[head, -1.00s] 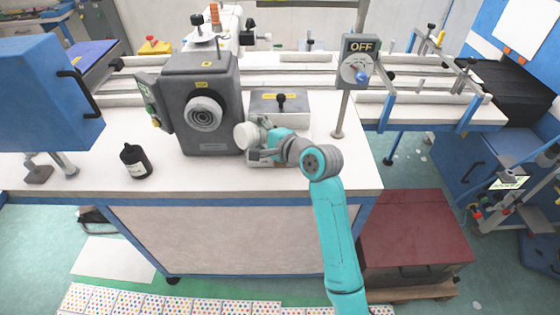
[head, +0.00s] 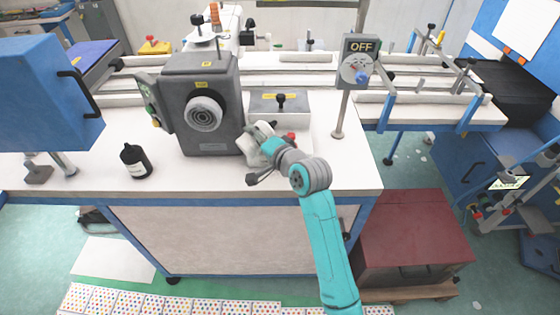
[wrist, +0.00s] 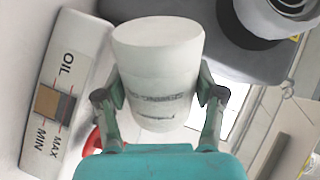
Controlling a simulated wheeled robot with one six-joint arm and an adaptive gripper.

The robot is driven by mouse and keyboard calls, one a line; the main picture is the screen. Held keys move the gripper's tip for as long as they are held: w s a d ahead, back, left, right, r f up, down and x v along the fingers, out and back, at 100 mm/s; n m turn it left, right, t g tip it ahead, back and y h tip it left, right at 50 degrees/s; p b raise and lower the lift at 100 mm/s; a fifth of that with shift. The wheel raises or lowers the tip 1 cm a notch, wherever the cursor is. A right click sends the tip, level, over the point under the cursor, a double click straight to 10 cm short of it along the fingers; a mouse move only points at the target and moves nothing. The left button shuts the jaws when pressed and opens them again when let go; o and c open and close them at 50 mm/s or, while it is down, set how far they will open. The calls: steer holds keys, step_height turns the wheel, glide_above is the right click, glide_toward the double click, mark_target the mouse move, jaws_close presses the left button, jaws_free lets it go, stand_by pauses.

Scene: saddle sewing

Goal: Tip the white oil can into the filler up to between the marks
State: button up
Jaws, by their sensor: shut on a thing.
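The white oil can (wrist: 155,65) is between the fingers of my gripper (wrist: 158,105), which is shut on it. In the head view the can (head: 250,150) is tilted, just right of the grey machine head and above the table top. My gripper (head: 262,140) partly covers it there. A white oil gauge panel (wrist: 85,60), marked OIL, MAX and MIN, lies left of the can in the wrist view. Its window (wrist: 53,103) shows brown and grey parts; I cannot tell the exact level. A red part (wrist: 92,141), partly hidden, sits beside the panel. No oil stream is visible.
The grey machine head (head: 205,105) stands close left of my gripper. A box with a black knob (head: 281,98) is behind it. A post with an OFF switch (head: 357,62) rises at right. A dark bottle (head: 135,160) stands on the table's left, with clear white top between.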

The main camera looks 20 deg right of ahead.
steer(key=shift+w+d+f+n+t+h, duration=0.15)
steer(key=shift+d+n+h, duration=0.1)
steer(key=shift+n, duration=0.45)
steer(key=shift+w+d+f+n+t+h, duration=0.1)
steer(key=shift+d+f+n+t+h, duration=0.1)
steer(key=shift+n, duration=0.5)
